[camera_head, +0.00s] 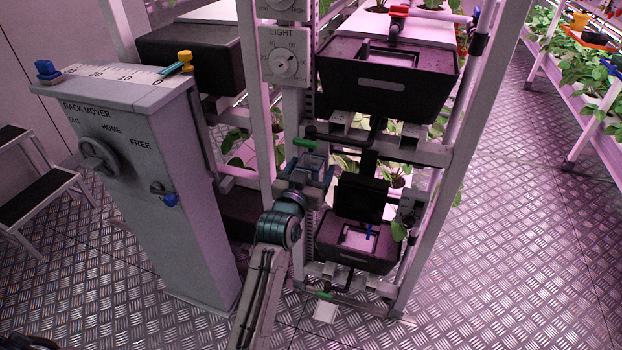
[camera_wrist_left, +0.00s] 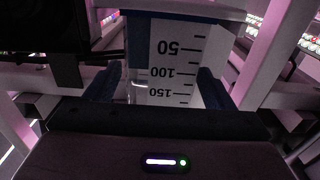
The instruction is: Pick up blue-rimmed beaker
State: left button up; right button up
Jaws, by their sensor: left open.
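The blue-rimmed beaker (camera_wrist_left: 180,68) fills the middle of the left wrist view. It is pale, with dark marks 50, 100 and 150 that read upside down there, and a blue band at the top of that picture. My left gripper (camera_wrist_left: 158,88) is open, with one blue finger on each side of the beaker. I cannot tell whether either finger touches it. In the head view my left gripper (camera_head: 312,176) reaches to the front of the rack, and I cannot clearly make out the beaker beside it. My right gripper is not in view.
The rack holds an upper black tub (camera_head: 388,86) and a lower black tub (camera_head: 352,258) close to my left gripper. A rack upright (camera_head: 462,165) stands to the right. The grey rack mover (camera_head: 165,200) stands to the left. The metal floor (camera_head: 500,260) is clear at right.

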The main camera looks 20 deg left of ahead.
pick_arm(q)
jog(key=shift+w, duration=0.3)
jog(key=c, duration=1.1)
jog(key=shift+r, duration=0.1)
